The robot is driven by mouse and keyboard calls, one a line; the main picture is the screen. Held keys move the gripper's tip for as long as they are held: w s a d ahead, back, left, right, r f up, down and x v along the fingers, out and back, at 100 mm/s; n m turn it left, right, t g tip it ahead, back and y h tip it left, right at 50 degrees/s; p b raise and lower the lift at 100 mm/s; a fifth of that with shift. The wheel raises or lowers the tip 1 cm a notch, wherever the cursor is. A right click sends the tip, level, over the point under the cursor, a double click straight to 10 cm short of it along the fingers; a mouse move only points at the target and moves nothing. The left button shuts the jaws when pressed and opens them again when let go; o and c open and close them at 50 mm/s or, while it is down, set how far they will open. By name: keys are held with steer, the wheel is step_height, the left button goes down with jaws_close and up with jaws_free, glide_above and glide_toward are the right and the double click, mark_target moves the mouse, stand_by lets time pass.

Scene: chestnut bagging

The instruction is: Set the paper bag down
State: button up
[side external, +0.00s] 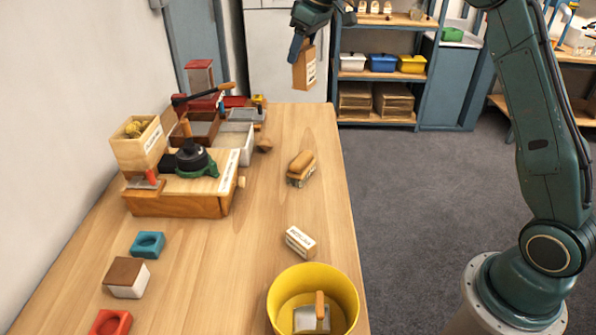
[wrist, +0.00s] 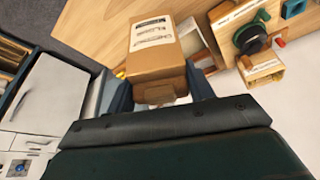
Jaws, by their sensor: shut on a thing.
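The brown paper bag (side external: 304,70) with a white printed label is in my gripper (side external: 302,46), held up in the air at the far end of the table in the side view. In the wrist view the bag (wrist: 157,52) sits between the two fingers of my gripper (wrist: 160,92), label facing up in the picture. My gripper is shut on the bag. The wooden table (side external: 210,270) lies below and toward the camera from the bag. How far the bag is from the table's far edge is hard to tell.
A yellow bucket (side external: 275,299) with a scoop stands at the table's near end. A brush (side external: 301,168) and a small labelled block (side external: 300,241) lie mid-table. A wooden box (side external: 130,153) and a dark-topped device (side external: 193,160) crowd the left. The table's far right is clear.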

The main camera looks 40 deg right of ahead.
steer(key=w+d+f+m+h, duration=0.1)
steer(key=w+d+f+m, duration=0.1)
steer(key=w+d+m, duration=0.2)
steer(key=shift+w+d, duration=1.65)
steer(key=shift+w, duration=0.1)
step_height(320, 180, down, 16)
steer(key=shift+r+t, duration=0.2)
steer(key=shift+t, duration=0.1)
steer(key=shift+f, duration=2.15)
steer(key=shift+f, duration=0.15)
steer(key=o, duration=1)
steer(key=shift+o, duration=0.2)
